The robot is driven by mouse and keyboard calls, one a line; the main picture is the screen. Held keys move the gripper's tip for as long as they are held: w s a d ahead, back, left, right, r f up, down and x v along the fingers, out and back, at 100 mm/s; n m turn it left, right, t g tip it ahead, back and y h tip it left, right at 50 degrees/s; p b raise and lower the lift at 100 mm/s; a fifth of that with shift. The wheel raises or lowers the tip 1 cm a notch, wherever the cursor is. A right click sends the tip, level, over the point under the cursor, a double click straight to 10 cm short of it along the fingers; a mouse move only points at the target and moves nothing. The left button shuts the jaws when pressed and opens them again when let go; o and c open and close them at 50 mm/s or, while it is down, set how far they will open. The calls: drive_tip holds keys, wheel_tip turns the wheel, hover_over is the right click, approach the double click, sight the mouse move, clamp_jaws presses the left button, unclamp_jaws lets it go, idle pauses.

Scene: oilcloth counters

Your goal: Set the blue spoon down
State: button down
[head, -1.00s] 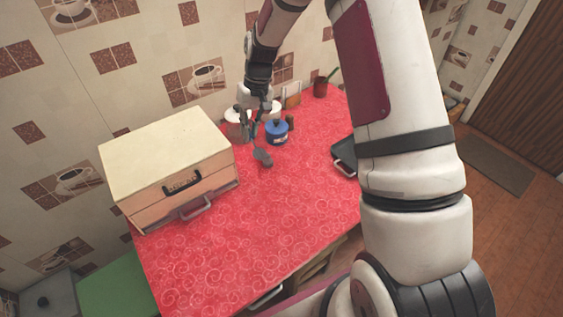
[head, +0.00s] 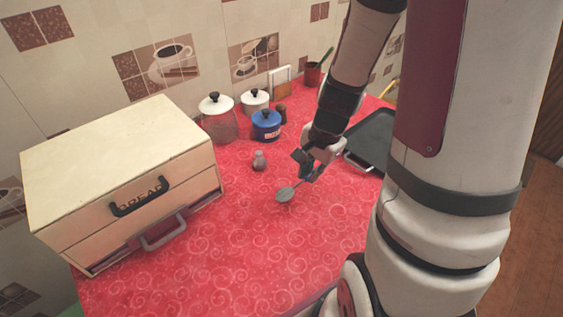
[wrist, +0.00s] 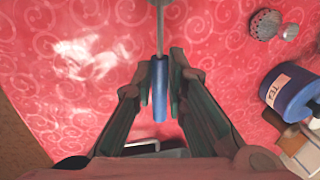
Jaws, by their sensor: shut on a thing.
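The blue spoon has a blue handle (wrist: 160,92) and a grey metal neck and bowl. Its bowl (head: 285,195) shows in the head view, pointing down and left over the red counter. My gripper (head: 304,165) is shut on the handle, right of the small shaker and in front of the blue canister. In the wrist view the fingers of my gripper (wrist: 160,78) lie on both sides of the handle. The bowl is out of that view. I cannot tell whether the bowl touches the cloth.
A small grey shaker (head: 259,161) stands left of my gripper. A blue canister (head: 266,125) and two white-lidded canisters (head: 217,117) (head: 255,101) stand behind. A bread box (head: 125,180) is at left, a dark tray (head: 372,140) at right. The red cloth (head: 250,250) in front is clear.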

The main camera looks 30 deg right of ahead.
drive_tip(key=w+d, duration=0.3)
drive_tip(key=w, duration=0.1)
drive_tip(key=w+d+f, duration=0.1)
drive_tip(key=w+d, duration=0.2)
drive_tip(key=w, duration=0.1)
drive_tip(key=w+d, duration=0.3)
drive_tip(key=w, duration=0.1)
drive_tip(key=shift+w+d+f, duration=0.1)
drive_tip(key=shift+w+f, duration=0.05)
drive_tip(key=shift+f, duration=0.05)
drive_tip(key=shift+f+b, duration=0.5)
drive_tip(key=shift+f, duration=1.25)
drive_tip(key=shift+f, duration=0.15)
drive_tip(key=c, duration=1.6)
unclamp_jaws()
